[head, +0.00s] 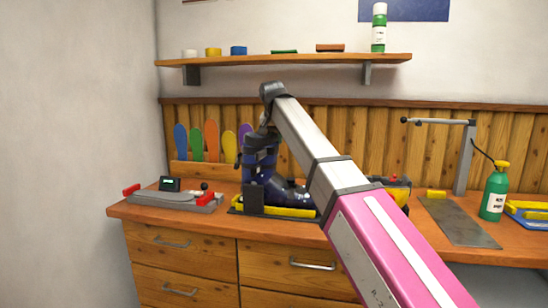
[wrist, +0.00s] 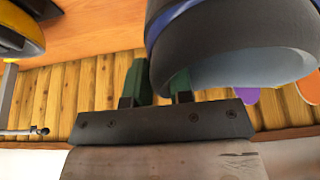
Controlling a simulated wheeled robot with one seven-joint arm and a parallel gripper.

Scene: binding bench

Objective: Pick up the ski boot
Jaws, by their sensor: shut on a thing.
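The ski boot (head: 262,172), dark blue and black with buckles, stands upright on the bench in the head view, its toe pointing right. Its sole is at a black and yellow holder (head: 240,208); I cannot tell if the boot is clear of it. My gripper (wrist: 157,82) has dark green fingers and is shut on the rim of the boot's cuff (wrist: 235,45), which fills the upper right of the wrist view. The fingertips are partly hidden by the cuff. In the head view my arm reaches over the boot and hides part of the holder's right side.
A grey device with red handles (head: 175,198) sits left on the bench (head: 135,212). Coloured insoles (head: 195,143) stand behind. A clamp stand (head: 468,155), green spray bottle (head: 494,192) and blue-yellow tray (head: 525,212) are right. A shelf (head: 290,59) hangs above.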

